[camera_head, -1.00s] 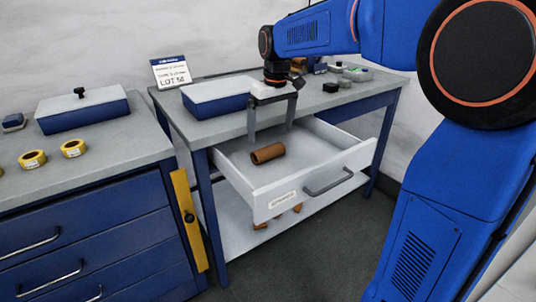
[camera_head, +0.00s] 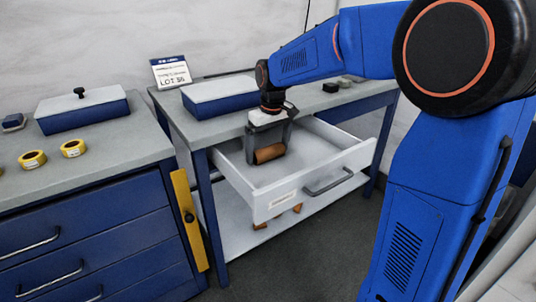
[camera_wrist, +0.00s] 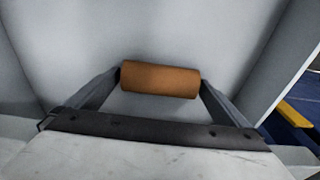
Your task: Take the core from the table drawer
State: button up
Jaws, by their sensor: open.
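The core (camera_head: 270,153) is a copper-brown cylinder lying on its side in the open table drawer (camera_head: 262,200). It also shows in the wrist view (camera_wrist: 160,80), lying crosswise. My gripper (camera_head: 268,155) is down inside the drawer, over the core. In the wrist view my gripper (camera_wrist: 160,85) is open, with one finger by each end of the core. I cannot tell whether the fingers touch it. The gripper hides part of the core's upper side in the head view.
The drawer's front with its grey handle (camera_head: 328,183) juts out from the table (camera_head: 215,130). A blue box with a white lid (camera_head: 230,95) and a lot sign (camera_head: 170,72) stand on the table. A blue drawer cabinet (camera_head: 90,215) is at the left.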

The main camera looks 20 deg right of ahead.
jog(key=shift+c, duration=0.6)
jog(key=c, duration=0.8)
